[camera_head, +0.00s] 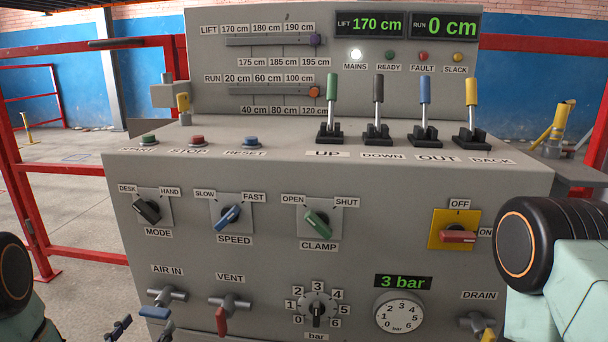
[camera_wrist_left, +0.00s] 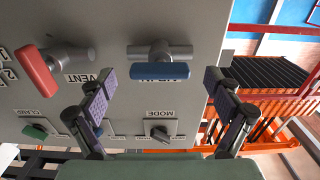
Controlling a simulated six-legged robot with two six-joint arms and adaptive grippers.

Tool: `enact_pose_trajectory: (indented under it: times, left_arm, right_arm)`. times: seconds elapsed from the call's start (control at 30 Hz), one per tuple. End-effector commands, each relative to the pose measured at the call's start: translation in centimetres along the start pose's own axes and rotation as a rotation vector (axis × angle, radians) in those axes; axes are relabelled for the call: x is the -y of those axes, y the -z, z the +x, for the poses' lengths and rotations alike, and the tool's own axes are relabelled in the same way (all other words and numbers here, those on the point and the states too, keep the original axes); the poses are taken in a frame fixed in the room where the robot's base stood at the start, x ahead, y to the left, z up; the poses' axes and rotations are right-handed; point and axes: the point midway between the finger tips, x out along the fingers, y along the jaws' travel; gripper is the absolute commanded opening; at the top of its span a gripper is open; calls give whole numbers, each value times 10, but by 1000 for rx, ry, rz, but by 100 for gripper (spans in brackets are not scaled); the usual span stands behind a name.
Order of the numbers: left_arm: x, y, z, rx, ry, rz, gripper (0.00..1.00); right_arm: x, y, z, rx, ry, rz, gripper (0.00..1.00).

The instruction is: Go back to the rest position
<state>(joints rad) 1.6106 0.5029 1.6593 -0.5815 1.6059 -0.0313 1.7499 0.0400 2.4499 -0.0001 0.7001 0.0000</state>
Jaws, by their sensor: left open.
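My left gripper (camera_head: 142,328) shows at the bottom left of the head view, in front of the lower part of the grey control desk (camera_head: 340,270). Its fingers are apart and nothing is between them. In the left wrist view the open gripper (camera_wrist_left: 160,85) faces the desk front, its fingertips on either side of the blue AIR IN handle (camera_wrist_left: 160,71), apart from it as far as I can tell. My right arm shows at the right edge of the head view, but its gripper is out of view.
The red VENT handle (camera_head: 221,321) is close to the right of my left gripper. Several levers (camera_head: 378,105) stand upright on the desk top. The displays read lift 170 cm, run 0 cm and 3 bar. Red railings (camera_head: 75,170) stand left, with open floor beyond.

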Motion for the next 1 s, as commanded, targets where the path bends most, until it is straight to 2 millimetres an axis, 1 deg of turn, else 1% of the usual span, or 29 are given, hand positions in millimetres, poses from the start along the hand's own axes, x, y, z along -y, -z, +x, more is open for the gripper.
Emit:
enact_pose_trajectory:
  times: [0.03, 0.1, 0.27, 0.5, 0.83, 1.0]
  left_arm:
    - [-1, 0, 8, -1, -2, 1, 91]
    - [-1, 0, 17, 0, -2, 2, 91]
    - [-1, 0, 31, 0, -1, 0, 91]
    - [0, 0, 29, 1, 0, 28, 91]
    - [0, 0, 29, 1, 1, 0, 91]
    - [1, -1, 4, 3, 3, -3, 91]
  right_arm:
    - [0, 0, 0, 0, 0, 0, 0]
    - [0, 0, 0, 0, 0, 0, 0]
    - [0, 0, 0, 0, 0, 0, 0]
    - [0, 0, 0, 0, 0, 0, 0]
    - [0, 0, 0, 0, 0, 0, 0]
    - [0, 0, 0, 0, 0, 0, 0]
